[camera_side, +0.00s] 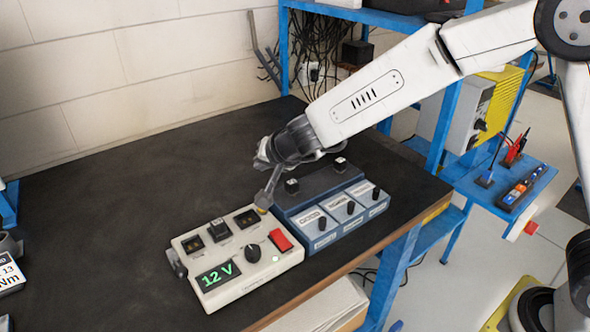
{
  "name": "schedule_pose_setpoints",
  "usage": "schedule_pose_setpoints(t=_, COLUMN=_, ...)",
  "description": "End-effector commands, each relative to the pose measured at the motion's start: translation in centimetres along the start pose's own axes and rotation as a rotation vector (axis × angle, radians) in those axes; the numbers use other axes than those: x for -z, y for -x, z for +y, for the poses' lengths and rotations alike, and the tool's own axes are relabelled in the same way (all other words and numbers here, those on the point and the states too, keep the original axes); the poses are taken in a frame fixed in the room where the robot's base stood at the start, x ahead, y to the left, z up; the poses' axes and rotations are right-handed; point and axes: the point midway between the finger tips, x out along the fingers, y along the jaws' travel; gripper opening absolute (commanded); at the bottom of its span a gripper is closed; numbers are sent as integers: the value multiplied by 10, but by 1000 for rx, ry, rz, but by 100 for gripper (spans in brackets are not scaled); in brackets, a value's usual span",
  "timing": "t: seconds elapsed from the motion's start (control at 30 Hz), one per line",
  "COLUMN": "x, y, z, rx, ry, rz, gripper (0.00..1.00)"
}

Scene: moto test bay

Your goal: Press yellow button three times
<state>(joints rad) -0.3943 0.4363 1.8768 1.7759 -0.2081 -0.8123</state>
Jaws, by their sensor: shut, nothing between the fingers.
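A white control box (235,281) sits on the dark bench top, with a green "12 V" display (217,276), a black knob (253,252) and a red switch (280,239). My gripper (262,206) is shut and empty, pointing down at the back right corner of the white box, beside the blue box. A small yellowish patch shows right at the fingertips. I cannot tell whether it is the yellow button or part of the fingers, nor whether the fingers touch the box. No other yellow button shows clearly on the white box.
A blue box (327,232) with several black knobs stands close against the right of the white box. A device reading "Nm" (10,275) is at the left edge. The bench top (110,215) is clear behind and left. A blue shelf frame (284,50) stands behind.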

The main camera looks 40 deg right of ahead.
Motion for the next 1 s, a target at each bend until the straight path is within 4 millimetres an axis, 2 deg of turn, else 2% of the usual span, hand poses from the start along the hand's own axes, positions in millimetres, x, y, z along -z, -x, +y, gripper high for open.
schedule_pose_setpoints(t=0.27, x=-3, y=-3, z=-6, rx=-10, ry=-26, rz=2, gripper=0)
schedule_pose_setpoints(t=1.0, x=-8, y=-10, z=0, rx=-12, ry=-24, rz=1, gripper=0)
